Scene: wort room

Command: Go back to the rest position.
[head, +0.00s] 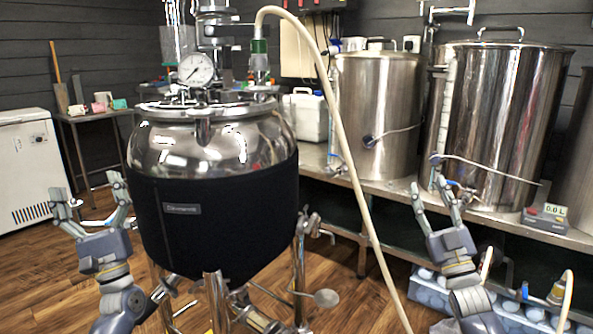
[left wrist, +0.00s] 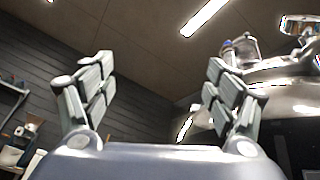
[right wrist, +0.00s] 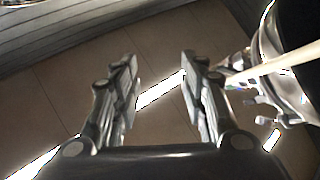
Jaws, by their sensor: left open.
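My left gripper (head: 87,192) points upward at the left of the head view, beside the steel kettle. Its fingers are spread apart with nothing between them, as the left wrist view also shows (left wrist: 160,72). My right gripper (head: 430,188) points upward at the right of the head view, in front of the bench with the steel tanks. Its fingers are apart and empty in the right wrist view (right wrist: 158,72), somewhat closer together than the left ones.
A kettle in a black jacket (head: 225,215) stands on legs between my arms, with a gauge (head: 196,69) on top. A pale hose (head: 345,145) runs down past it. Steel tanks (head: 376,115) stand on the bench behind. A blue crate (head: 425,290) sits low at right.

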